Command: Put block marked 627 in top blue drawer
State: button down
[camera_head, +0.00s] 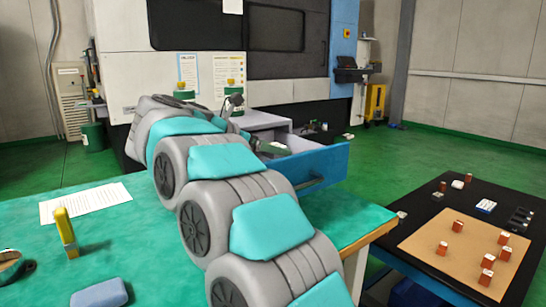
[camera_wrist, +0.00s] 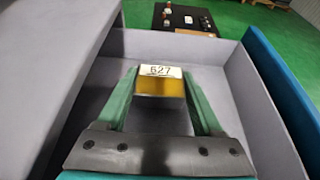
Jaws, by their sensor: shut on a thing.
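The block marked 627 (camera_wrist: 161,84) has a white top with black digits and a yellow side. It shows in the wrist view between the green fingers of my gripper (camera_wrist: 160,92), which is shut on it. My gripper and the block are over or inside the open blue drawer, whose grey inner wall shows in the wrist view (camera_wrist: 258,105). I cannot tell how far the block is above the drawer floor. In the head view the blue drawer (camera_head: 318,165) is pulled out beyond the green table. My arm hides most of the gripper there, and the block cannot be made out.
The green table (camera_head: 110,225) holds a paper sheet (camera_head: 86,202), a yellow upright object (camera_head: 65,232) and a blue-grey block (camera_head: 100,293). A low black table (camera_head: 420,245) at right carries a brown board (camera_head: 450,262) with several small red-brown blocks. Green floor lies beyond the drawer.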

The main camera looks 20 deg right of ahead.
jog(key=shift+f, duration=1.05)
jog(key=shift+f, duration=0.2)
jog(key=shift+c, duration=0.2)
grip_release()
jog(key=shift+r, duration=0.15)
jog(key=shift+a+r, duration=0.1)
jog(key=shift+r, duration=0.05)
jog(key=b+v, duration=0.2)
jog(key=v, duration=0.9)
jog(key=shift+s+a+r, duration=0.1)
jog(key=shift+s+a, duration=0.1)
jog(key=shift+a, duration=0.15)
